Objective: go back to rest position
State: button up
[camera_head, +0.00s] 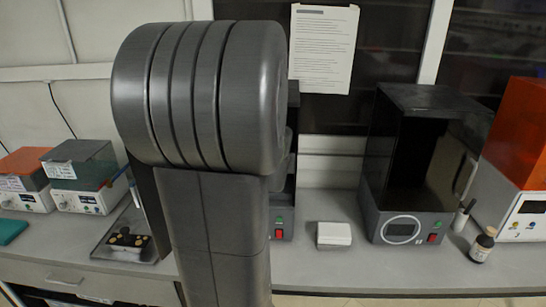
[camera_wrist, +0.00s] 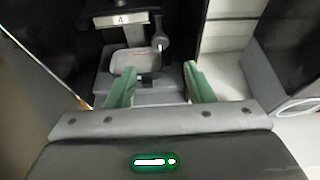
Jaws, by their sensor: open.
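My gripper (camera_wrist: 160,78) shows in the wrist view with its two green fingers apart and nothing held between them. Just beyond the fingertips is a grey holder with a rounded, pale translucent piece (camera_wrist: 136,62) on it, inside a dark device. A small label that looks like "4" (camera_wrist: 121,19) sits above it. I cannot tell whether the fingers touch the holder. In the head view my arm fills the middle and hides my gripper and most of the device behind it.
On the bench, right of my arm, are a small white box (camera_head: 334,235), an open dark chamber (camera_head: 405,228), a brown bottle (camera_head: 483,245) and an orange-topped device (camera_head: 520,212).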

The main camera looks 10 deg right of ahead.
jog(key=shift+w+f, duration=0.1)
jog(key=b+x, duration=0.1)
jog(key=x, duration=1.2)
jog(key=shift+w+d+b, duration=0.2)
jog(key=shift+w+b, duration=0.1)
jog(key=shift+b, duration=0.1)
jog(key=shift+s, duration=0.1)
